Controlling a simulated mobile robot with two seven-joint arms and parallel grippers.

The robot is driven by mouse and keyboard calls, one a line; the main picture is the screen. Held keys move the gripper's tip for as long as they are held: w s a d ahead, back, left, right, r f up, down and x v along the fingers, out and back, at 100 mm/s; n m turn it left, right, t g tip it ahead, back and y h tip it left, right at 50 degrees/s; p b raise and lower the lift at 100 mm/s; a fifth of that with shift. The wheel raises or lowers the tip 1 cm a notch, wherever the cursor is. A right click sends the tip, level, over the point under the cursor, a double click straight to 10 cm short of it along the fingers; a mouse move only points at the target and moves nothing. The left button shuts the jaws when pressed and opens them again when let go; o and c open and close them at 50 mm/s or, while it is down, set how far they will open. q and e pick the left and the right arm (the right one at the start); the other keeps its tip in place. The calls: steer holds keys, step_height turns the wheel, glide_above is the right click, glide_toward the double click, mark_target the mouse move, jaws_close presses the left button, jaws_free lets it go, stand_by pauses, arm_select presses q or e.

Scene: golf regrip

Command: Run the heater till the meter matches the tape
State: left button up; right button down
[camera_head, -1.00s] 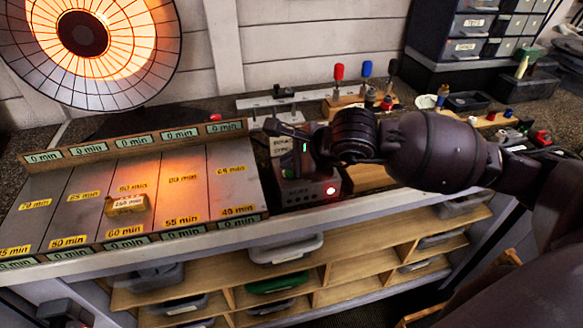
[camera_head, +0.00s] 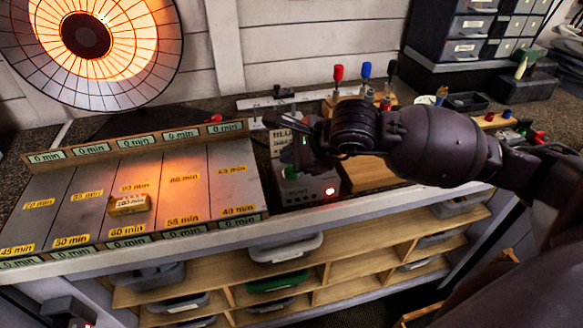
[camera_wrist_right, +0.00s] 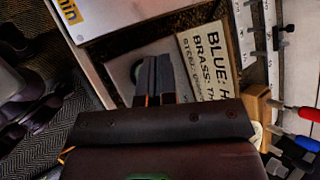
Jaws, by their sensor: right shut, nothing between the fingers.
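The round heater (camera_head: 125,45) glows orange behind its wire grille at the upper left. Below it a sloped board of grey strips (camera_head: 232,190) carries yellow minute tapes (camera_head: 183,220) and small green meters (camera_head: 137,142) reading 0 min along its top. A small tan block (camera_head: 128,204) with a label too small to read surely lies on a middle strip. My right gripper (camera_head: 298,150) is over a grey box (camera_head: 310,190) with a lit red light. Its closed, empty fingers (camera_wrist_right: 155,70) point at the box in the wrist view.
A printed card (camera_wrist_right: 208,65) stands beside the fingers. Red and blue handled tools (camera_head: 338,75) stand in a wooden holder behind my right arm. Drawers (camera_head: 465,30) are at the back right. Wooden shelves with bins (camera_head: 285,247) lie below the bench edge.

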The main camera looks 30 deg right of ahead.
mark_target(291, 171)
steer(key=shift+r+p, duration=0.9)
steer(key=shift+r, duration=1.65)
steer(key=shift+a+f, duration=0.1)
